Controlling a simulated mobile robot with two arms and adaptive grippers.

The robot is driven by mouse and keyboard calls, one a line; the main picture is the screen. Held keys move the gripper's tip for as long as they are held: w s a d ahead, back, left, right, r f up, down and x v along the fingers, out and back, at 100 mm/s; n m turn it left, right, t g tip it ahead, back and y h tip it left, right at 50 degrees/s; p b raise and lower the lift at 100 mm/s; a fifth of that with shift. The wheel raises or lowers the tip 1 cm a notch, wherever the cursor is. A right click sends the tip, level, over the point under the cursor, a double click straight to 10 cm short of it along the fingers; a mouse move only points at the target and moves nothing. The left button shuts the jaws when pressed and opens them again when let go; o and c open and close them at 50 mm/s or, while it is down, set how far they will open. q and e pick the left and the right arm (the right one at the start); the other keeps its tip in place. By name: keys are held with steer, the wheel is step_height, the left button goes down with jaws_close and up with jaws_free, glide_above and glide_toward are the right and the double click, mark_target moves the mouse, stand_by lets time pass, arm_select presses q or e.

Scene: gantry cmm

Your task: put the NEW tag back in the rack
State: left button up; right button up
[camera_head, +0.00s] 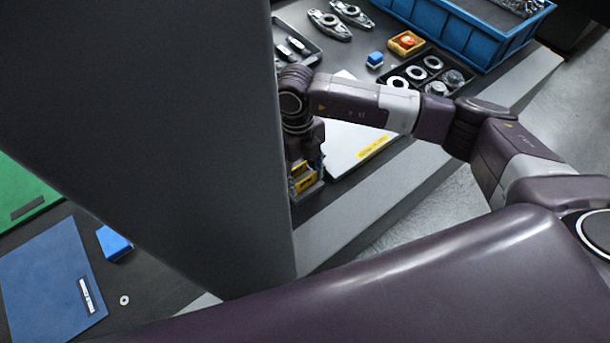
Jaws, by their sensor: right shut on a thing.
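My right gripper (306,154) points down at the end of the right arm, just right of the large dark grey upright. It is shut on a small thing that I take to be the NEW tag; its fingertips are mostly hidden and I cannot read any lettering. Directly below it is a small rack (304,183) with yellow pieces in it, close to the bench's front edge. The rack's left side is hidden behind the upright. I cannot tell whether the held tag touches the rack. My left gripper is not in view.
A large dark grey upright (170,120) blocks the middle left. A white sheet with a yellow label (345,150) lies right of the rack.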

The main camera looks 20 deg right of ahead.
steer(key=o, duration=0.9)
steer(key=shift+o, duration=1.3)
step_height(320, 180, up, 7)
steer(key=p, duration=0.4)
